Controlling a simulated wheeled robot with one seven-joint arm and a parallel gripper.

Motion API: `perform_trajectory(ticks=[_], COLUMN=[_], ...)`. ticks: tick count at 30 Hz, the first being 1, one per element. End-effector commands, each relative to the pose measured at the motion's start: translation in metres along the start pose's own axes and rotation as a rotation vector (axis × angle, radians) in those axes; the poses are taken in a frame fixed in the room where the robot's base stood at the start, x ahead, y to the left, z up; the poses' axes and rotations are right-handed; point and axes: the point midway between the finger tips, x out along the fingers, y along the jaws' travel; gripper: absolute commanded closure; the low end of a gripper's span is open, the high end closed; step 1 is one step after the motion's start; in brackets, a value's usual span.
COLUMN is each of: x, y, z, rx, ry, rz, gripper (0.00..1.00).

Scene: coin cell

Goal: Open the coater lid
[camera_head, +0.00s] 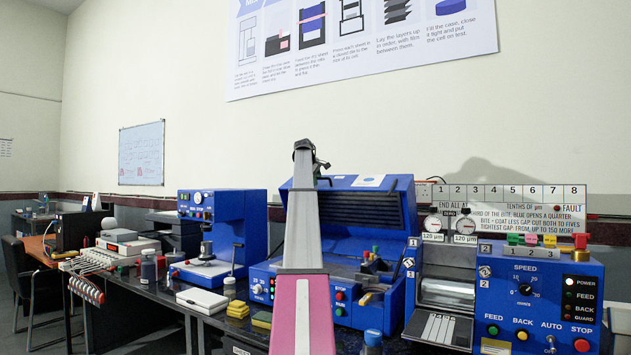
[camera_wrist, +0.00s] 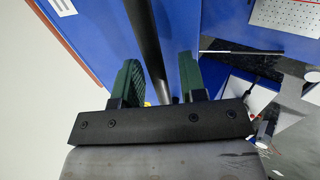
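The coater (camera_head: 385,305) is the blue bench machine in the middle of the head view. Its blue lid (camera_head: 403,188) stands raised and tilted at the back, with a dark slatted inner face over the bed. My gripper (camera_head: 318,170) is at the left part of the lid in the head view, small and partly hidden by my arm. In the wrist view my gripper (camera_wrist: 160,80) has two green fingers apart. A black bar (camera_wrist: 150,45) runs between them beside a blue panel (camera_wrist: 100,30), with narrow gaps showing. Whether either finger touches the bar is unclear.
A blue control box (camera_head: 540,300) with a roller unit (camera_head: 445,290) stands right of the coater. A blue press (camera_head: 225,235) stands left.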

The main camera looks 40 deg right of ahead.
Motion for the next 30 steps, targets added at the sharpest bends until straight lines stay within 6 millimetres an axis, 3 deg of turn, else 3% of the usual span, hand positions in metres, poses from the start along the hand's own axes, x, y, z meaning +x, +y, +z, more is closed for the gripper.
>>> perform_trajectory(ticks=[11, 24, 30], x=[-0.013, -0.089, -0.107], y=[0.0, 0.0, 0.0], z=[0.0, 0.0, 0.0], rx=[0.001, 0.0, 0.0], ry=[0.0, 0.001, 0.0], rz=[0.001, 0.001, -0.001], gripper=[0.62, 0.62, 0.62])
